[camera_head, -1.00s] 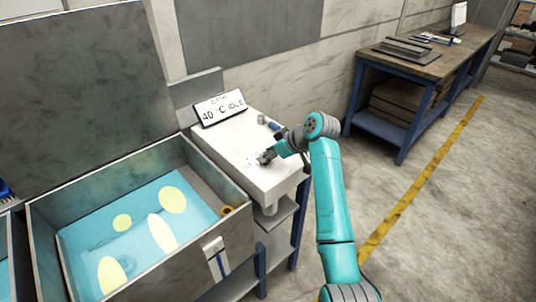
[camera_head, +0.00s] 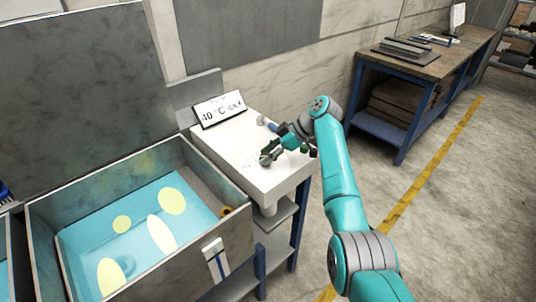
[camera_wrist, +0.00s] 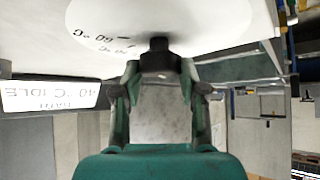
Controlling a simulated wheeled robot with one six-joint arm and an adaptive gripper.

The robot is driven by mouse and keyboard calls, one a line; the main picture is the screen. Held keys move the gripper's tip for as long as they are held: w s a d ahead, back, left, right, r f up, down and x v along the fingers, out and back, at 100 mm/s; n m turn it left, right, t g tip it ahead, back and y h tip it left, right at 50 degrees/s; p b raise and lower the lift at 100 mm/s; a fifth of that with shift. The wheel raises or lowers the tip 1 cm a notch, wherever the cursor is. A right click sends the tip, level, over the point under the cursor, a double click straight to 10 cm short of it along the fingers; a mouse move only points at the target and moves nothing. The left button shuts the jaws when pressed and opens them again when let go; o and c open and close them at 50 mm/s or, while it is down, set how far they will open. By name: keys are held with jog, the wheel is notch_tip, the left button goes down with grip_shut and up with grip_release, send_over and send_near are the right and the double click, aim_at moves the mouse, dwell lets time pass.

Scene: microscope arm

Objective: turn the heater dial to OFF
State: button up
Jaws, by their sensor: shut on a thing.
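The heater dial (camera_wrist: 158,58) is a small dark knob on a white face with printed numbers, seen upside down in the wrist view. My gripper (camera_wrist: 158,72) is shut on the dial, with a finger on either side of it. In the head view my gripper (camera_head: 266,158) is low over the white console top (camera_head: 226,150), and its fingers hide most of the dial. I cannot read the dial's setting. The sign (camera_head: 220,108) at the back of the console reads 40 °C, with a blurred word after it; the wrist view shows IDLE.
An open bath (camera_head: 240,190) of blue water with yellow discs stands left of the console. A small grey cylinder (camera_head: 261,120) stands on the console's back edge. A workbench (camera_head: 425,62) is at the back right. The floor to the right is clear.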

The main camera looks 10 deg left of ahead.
dwell(0.3)
jog(key=o, duration=1.1)
jog(key=shift+o, duration=0.2)
jog(key=shift+d, duration=0.1)
jog(key=v, duration=1.2)
